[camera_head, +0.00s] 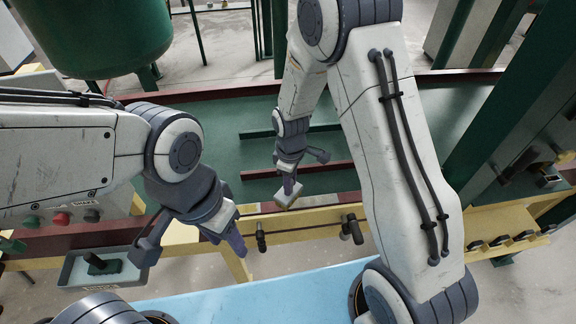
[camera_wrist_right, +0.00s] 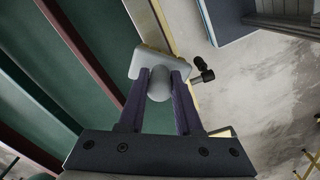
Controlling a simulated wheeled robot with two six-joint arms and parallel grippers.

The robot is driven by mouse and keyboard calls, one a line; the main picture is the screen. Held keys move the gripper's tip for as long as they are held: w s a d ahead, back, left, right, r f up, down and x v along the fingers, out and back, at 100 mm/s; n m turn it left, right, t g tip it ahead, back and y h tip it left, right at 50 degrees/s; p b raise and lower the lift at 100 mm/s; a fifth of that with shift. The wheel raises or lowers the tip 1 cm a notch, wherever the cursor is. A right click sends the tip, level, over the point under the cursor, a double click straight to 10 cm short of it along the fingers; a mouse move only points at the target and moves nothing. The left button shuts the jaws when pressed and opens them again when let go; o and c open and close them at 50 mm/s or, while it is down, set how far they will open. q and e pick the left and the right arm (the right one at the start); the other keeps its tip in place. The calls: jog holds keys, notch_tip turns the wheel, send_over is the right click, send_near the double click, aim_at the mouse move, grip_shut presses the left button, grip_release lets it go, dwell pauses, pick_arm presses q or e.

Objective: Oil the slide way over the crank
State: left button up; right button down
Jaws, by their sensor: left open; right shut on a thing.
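My right gripper (camera_head: 289,185) is shut on a small pale grey thing (camera_head: 290,195), which I cannot name for sure. In the right wrist view this thing (camera_wrist_right: 150,62) has a flat, block-like end and a rounded part between the fingers (camera_wrist_right: 158,98). It is near the inner edge of the yellow front rail. Two black crank-like handles (camera_head: 351,229) (camera_head: 261,236) stick out from this rail. Dark red strips (camera_head: 325,167) run along the green bed behind; I cannot tell which is the slide way. My left gripper (camera_head: 193,243) is open and empty at the rail's left part.
The green machine bed (camera_head: 225,150) spans the back. A grey tray (camera_head: 75,272) with a dark green-handled thing hangs at the front left. Push buttons (camera_head: 61,218) are at left. A green tank (camera_head: 95,40) stands behind. A light blue surface (camera_head: 260,300) lies in front.

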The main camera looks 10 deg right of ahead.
jog(key=shift+r+p, duration=0.3)
jog(key=shift+r, duration=0.4)
jog(key=shift+r+p, duration=0.6)
jog(key=shift+r, duration=0.15)
jog(key=shift+r+p, duration=1.35)
jog(key=shift+r, duration=0.35)
jog(key=shift+d, duration=0.1)
